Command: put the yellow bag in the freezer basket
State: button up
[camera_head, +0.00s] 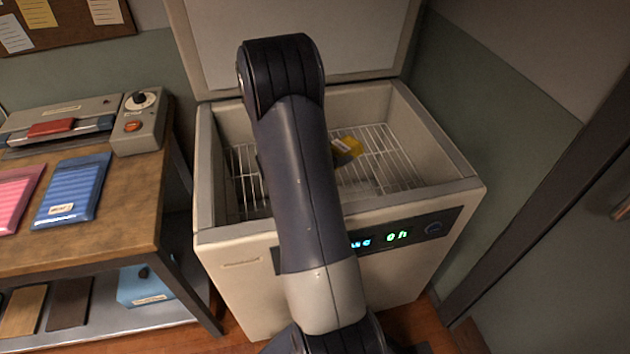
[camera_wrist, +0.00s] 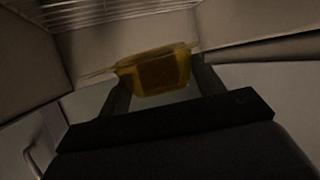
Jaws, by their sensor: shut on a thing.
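The yellow bag (camera_head: 347,146) shows in the head view inside the open chest freezer (camera_head: 453,167), partly hidden behind my arm. A white wire basket (camera_head: 385,165) lies in the freezer, and the bag is above its wires in the picture. In the wrist view the bag (camera_wrist: 155,73) is between the fingers of my gripper (camera_wrist: 158,88), which is shut on it. Wires also show at the top of the wrist view (camera_wrist: 100,14). I cannot tell whether the bag touches the basket.
The freezer lid (camera_head: 300,40) stands open at the back. A wooden table (camera_head: 120,225) at the left holds a blue bag (camera_head: 72,190), a pink bag (camera_head: 15,200) and a sealing machine (camera_head: 60,125). A wall closes in on the right.

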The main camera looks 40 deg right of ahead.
jog(key=shift+s+d+f+m+g, duration=0.15)
jog(key=shift+d+f+m+g, duration=0.2)
jog(key=shift+f, duration=0.2)
notch_tip(320, 180, down, 10)
jog(key=shift+s+r+b, duration=0.1)
jog(key=shift+b, duration=0.9)
jog(key=shift+f+b, duration=0.4)
jog(key=shift+f, duration=0.25)
jog(key=o, duration=1)
jog(key=shift+s, duration=0.1)
jog(key=shift+o, duration=0.2)
jog(key=shift+a+f, duration=0.1)
